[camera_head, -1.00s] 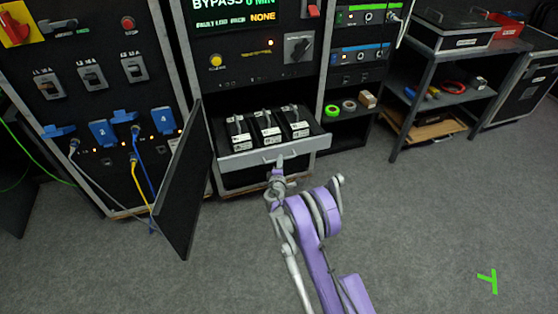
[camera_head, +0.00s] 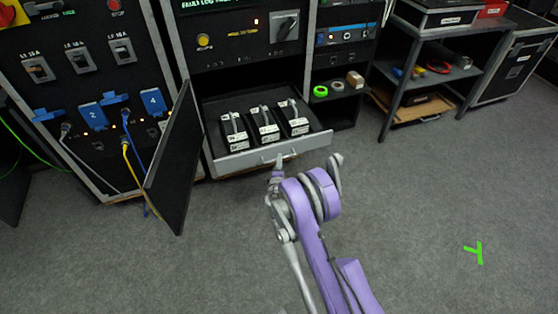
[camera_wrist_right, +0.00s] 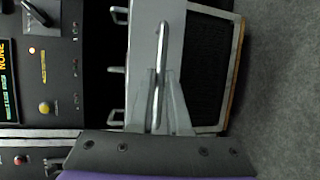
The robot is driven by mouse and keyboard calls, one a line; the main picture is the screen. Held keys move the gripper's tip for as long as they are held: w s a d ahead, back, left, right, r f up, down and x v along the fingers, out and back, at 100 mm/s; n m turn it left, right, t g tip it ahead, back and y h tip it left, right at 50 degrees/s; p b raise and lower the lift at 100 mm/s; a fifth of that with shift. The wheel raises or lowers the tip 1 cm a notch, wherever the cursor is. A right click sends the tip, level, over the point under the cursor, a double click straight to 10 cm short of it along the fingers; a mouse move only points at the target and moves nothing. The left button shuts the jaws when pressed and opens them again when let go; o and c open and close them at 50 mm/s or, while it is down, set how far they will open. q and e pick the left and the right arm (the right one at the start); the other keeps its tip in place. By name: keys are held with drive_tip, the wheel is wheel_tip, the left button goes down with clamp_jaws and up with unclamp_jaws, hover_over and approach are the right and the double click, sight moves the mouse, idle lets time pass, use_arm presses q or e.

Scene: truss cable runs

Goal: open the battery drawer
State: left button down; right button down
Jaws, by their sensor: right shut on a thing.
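The battery drawer (camera_head: 262,159) is pulled out of the middle rack, and its grey front faces me. Three black batteries (camera_head: 264,122) with white labels and handles stand in a row inside it. My right gripper (camera_head: 279,165) is at the drawer front, on its handle. In the right wrist view my right gripper (camera_wrist_right: 160,100) is shut with its fingers on both sides of the bar handle (camera_wrist_right: 161,65). My left gripper is not in view.
A black door panel (camera_head: 174,165) stands open left of the drawer. Cables and blue plugs (camera_head: 93,115) are on the left rack. A shelf (camera_head: 440,75) with tools stands at the right.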

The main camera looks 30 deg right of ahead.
drive_tip(key=c, duration=0.9)
unclamp_jaws()
drive_tip(key=shift+s, duration=0.1)
drive_tip(key=v, duration=1)
drive_tip(key=shift+s+a+r, duration=0.1)
drive_tip(key=shift+s+a, duration=0.1)
drive_tip(key=shift+a, duration=0.05)
